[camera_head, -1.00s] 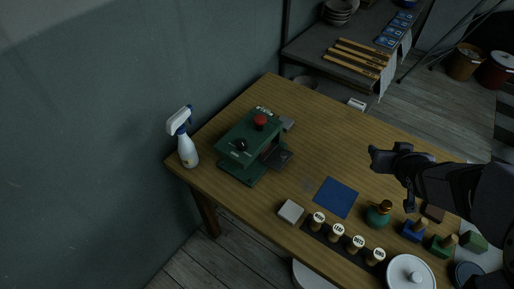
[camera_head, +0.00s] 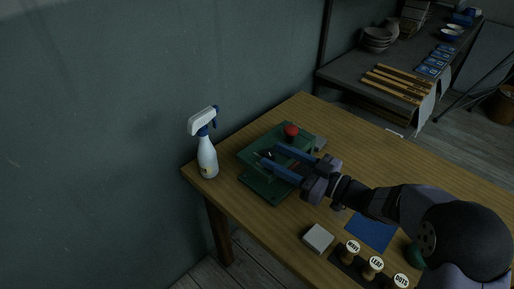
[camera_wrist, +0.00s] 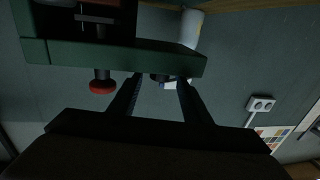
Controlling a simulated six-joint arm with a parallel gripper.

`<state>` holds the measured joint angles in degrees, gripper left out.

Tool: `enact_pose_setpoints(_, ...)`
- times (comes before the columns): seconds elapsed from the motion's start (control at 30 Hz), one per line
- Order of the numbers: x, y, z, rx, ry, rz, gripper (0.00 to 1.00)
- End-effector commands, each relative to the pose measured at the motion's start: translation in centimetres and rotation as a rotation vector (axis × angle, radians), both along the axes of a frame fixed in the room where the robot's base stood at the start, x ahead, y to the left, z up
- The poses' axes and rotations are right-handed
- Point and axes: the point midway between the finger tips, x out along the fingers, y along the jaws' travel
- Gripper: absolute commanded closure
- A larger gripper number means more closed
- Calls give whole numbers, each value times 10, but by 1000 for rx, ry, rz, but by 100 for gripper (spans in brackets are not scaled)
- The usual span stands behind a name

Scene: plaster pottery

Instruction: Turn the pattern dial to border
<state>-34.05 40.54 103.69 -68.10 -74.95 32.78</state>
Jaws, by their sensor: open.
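The green machine (camera_head: 262,188) stands at the left end of the wooden table, with a red button (camera_head: 291,131) on top. Its black dial (camera_head: 269,155) shows only in part, between my fingers. My gripper (camera_head: 267,152) is open above the machine, its two long fingers reaching left on either side of the dial. In the wrist view the dial (camera_wrist: 160,78) lies between the fingertips of my gripper (camera_wrist: 160,82). Whether either finger touches it, I cannot tell. The red button also shows there (camera_wrist: 102,87). The dial's markings and setting are not readable.
A white spray bottle (camera_head: 207,158) stands just left of the machine. A grey block (camera_head: 318,238), a blue sheet (camera_head: 372,231) and wooden-handled stamps (camera_head: 373,266) lie toward the front right. A shelf (camera_head: 350,76) with bowls and wooden strips is behind.

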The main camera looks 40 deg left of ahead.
Motion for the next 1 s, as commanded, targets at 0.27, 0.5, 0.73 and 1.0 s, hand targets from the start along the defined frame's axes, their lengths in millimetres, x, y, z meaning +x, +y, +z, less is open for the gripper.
enact_pose_setpoints(0.27, -4, 24, 0, 0, -1, 1, 56)
enact_pose_setpoints(0.5, -7, 54, 0, 1, 1, -1, 56)
enact_pose_setpoints(0.73, -9, 70, 0, 1, 0, -2, 56)
enact_pose_setpoints(1.0, -9, 72, 0, 0, 1, -4, 56)
